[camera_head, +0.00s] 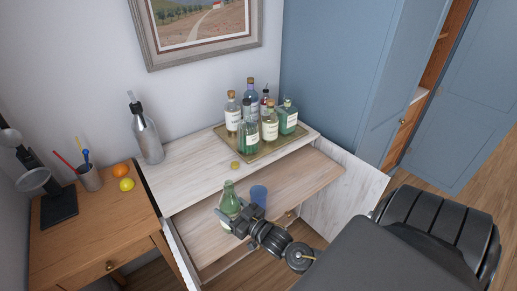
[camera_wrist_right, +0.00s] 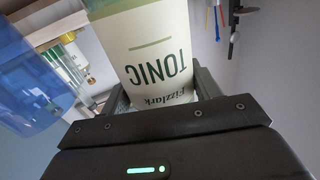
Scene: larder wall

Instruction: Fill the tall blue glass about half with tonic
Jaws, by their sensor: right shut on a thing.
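The tonic bottle (camera_head: 229,196) is green with a pale label. In the head view it is over the pulled-out wooden board, just left of the tall blue glass (camera_head: 259,194). My right gripper (camera_head: 239,220) is shut around the bottle's lower part. The bottle looks about upright; a slight tilt cannot be told. In the right wrist view the bottle's label (camera_wrist_right: 152,48) reads "TONIC" upside down between the fingers, and the blue glass (camera_wrist_right: 32,82) is close on the left, apart from the bottle. What the glass holds cannot be told. My left gripper is not in view.
A tray (camera_head: 262,150) with several bottles stands at the back of the white top. A small yellowish round thing (camera_head: 235,165) lies in front of it. A metal siphon (camera_head: 147,137) stands left. The side table (camera_head: 95,215) holds fruit and a cup. An open door panel (camera_head: 345,193) stands right.

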